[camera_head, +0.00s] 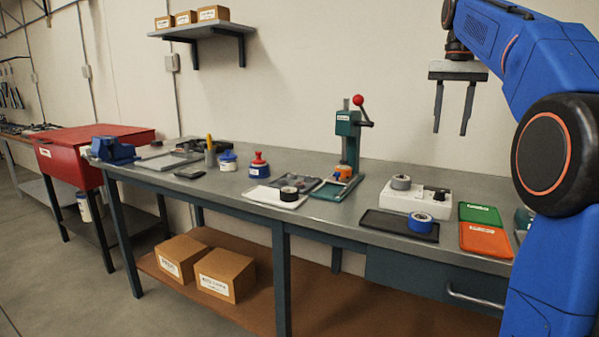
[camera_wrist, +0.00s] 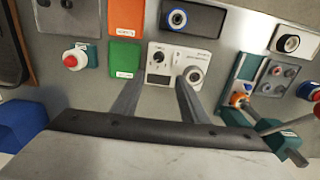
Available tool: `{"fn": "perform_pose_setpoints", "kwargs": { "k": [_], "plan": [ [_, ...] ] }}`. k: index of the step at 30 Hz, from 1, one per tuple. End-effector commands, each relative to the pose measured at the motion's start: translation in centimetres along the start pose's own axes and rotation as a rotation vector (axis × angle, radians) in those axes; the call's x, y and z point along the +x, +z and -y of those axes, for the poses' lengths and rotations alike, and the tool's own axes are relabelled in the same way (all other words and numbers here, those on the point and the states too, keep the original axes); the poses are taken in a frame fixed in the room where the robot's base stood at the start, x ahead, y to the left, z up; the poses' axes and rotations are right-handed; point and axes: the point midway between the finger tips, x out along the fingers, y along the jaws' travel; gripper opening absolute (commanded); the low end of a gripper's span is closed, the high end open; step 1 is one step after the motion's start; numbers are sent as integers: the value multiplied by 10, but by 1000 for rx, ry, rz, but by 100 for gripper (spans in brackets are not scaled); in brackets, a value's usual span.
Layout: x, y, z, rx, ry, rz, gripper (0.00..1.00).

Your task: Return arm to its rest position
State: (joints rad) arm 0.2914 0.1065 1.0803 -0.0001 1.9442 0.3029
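My gripper (camera_head: 454,108) hangs from my blue arm at the upper right of the head view, fingers pointing down. Its two grey fingers are apart with nothing between them. It is well above the workbench (camera_head: 312,221) and touches nothing. In the wrist view my gripper (camera_wrist: 157,95) shows its spread fingers above the white test box (camera_wrist: 165,57), which lies below them.
The white box (camera_head: 399,202) carries a grey ring (camera_head: 401,182). A blue-ringed part (camera_head: 420,222) lies on a black tray (camera_head: 380,224). Green (camera_head: 480,214) and orange (camera_head: 486,240) pads are beside it. A green press (camera_head: 348,148) with a red knob stands left of my gripper.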

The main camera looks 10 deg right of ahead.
Motion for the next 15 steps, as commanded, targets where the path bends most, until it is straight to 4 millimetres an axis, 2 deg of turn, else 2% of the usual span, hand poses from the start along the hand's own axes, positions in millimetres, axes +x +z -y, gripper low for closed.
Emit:
{"fn": "perform_pose_setpoints", "kwargs": {
  "k": [5, 11, 15],
  "plan": [
    [17, 36, 6, -62, -12, -38, 40],
    [52, 85, 10, -148, -30, -95, 40],
    [82, 120, 10, -208, -42, -133, 40]
  ]
}}
